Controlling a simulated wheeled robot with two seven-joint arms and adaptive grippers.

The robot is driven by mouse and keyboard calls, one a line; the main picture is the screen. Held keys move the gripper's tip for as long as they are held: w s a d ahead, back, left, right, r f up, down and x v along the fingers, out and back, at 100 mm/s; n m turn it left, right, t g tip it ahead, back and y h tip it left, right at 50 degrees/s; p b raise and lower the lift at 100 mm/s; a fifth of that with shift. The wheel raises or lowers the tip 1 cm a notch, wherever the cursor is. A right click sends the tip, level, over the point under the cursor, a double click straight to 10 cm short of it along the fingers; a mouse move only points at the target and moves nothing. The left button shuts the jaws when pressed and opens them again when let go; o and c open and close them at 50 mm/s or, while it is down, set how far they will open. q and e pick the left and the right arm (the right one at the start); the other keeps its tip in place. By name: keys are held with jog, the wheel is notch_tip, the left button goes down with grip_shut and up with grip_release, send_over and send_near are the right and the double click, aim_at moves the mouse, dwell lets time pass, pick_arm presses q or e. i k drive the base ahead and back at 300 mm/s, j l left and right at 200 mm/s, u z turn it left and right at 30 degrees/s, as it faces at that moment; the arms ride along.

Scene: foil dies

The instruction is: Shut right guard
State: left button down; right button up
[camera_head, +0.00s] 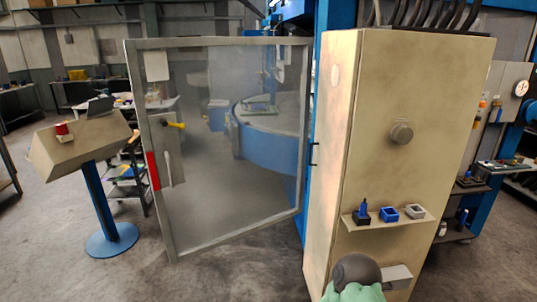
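A guard door (215,237) with a grey metal frame and a clear, hazy panel stands in the middle of the view. Its right edge is by the blue machine post, beside the tall beige cabinet. Its left edge is nearer to me, so the door appears swung outward and open.
The beige cabinet (400,90) stands at right with a small shelf (350,220). A control pedestal (75,145) with a red button (63,130) stands left of the door. A dark rounded object with green (355,270) is at the bottom edge. Floor in front of the door is clear.

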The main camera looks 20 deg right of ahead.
aim_at(160, 144)
jog(key=i+z, duration=0.1)
jog(key=z, duration=0.2)
jog(key=i+u, duration=0.2)
jog(key=i, duration=0.35)
jog(key=i+l+u, duration=0.2)
jog(key=i, duration=0.35)
jog(key=i+l+u, duration=0.2)
jog(key=i, duration=0.3)
jog(key=j, duration=0.1)
